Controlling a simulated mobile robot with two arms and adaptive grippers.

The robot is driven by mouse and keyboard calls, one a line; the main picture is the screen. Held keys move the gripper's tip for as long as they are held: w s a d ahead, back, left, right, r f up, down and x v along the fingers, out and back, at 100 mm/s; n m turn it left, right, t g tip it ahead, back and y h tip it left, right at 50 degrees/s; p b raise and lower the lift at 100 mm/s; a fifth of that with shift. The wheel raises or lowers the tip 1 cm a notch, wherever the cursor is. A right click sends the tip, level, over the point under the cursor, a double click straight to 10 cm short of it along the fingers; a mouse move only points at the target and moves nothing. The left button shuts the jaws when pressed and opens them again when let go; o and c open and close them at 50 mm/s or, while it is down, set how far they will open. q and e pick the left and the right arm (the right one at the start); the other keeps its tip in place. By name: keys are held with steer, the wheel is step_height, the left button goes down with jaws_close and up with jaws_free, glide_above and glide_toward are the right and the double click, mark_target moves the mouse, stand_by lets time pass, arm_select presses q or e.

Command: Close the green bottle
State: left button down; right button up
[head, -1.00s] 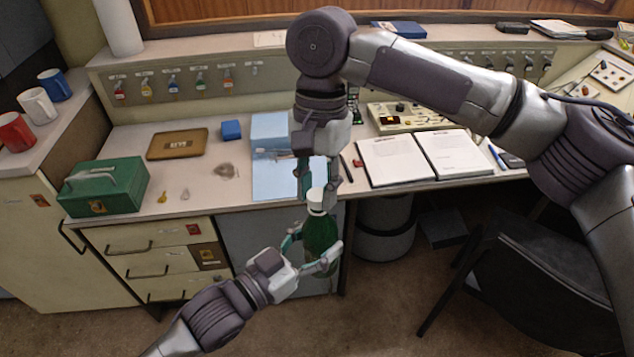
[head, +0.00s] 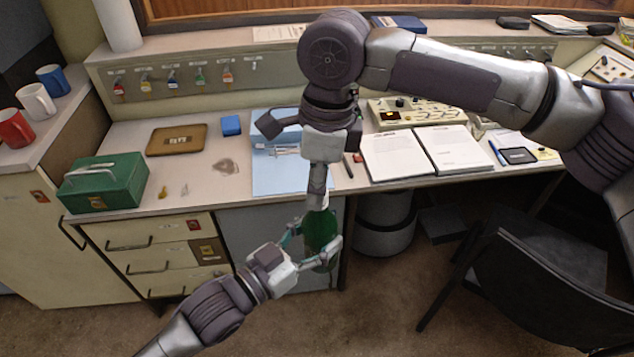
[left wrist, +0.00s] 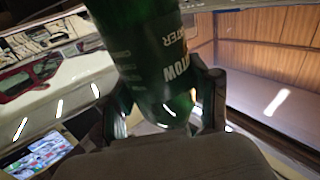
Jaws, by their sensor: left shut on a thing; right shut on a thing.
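The green bottle (head: 320,230) stands upright in front of the desk edge, held in the air. My left gripper (head: 311,245) is shut around its body from the lower left. In the left wrist view the bottle (left wrist: 150,62) fills the upper middle, with pale lettering, between the fingers (left wrist: 165,108). My right gripper (head: 319,196) comes down from above and is shut on the white cap (head: 324,206) at the bottle's top. Its fingers are seen edge-on and hide most of the cap. I cannot tell how tightly the cap sits.
The desk behind holds a blue folder (head: 285,178), an open binder (head: 400,157), a green box (head: 102,183) and a brown tray (head: 177,140). A dark chair (head: 520,285) stands at the right. A grey bin (head: 384,225) is under the desk.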

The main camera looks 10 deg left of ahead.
steer(key=shift+m, duration=0.5)
steer(key=o, duration=0.7)
steer(key=shift+r, duration=0.1)
steer(key=shift+a+r, duration=0.1)
steer(key=shift+r, duration=2.05)
steer(key=shift+c, duration=0.5)
steer(key=shift+w, duration=0.1)
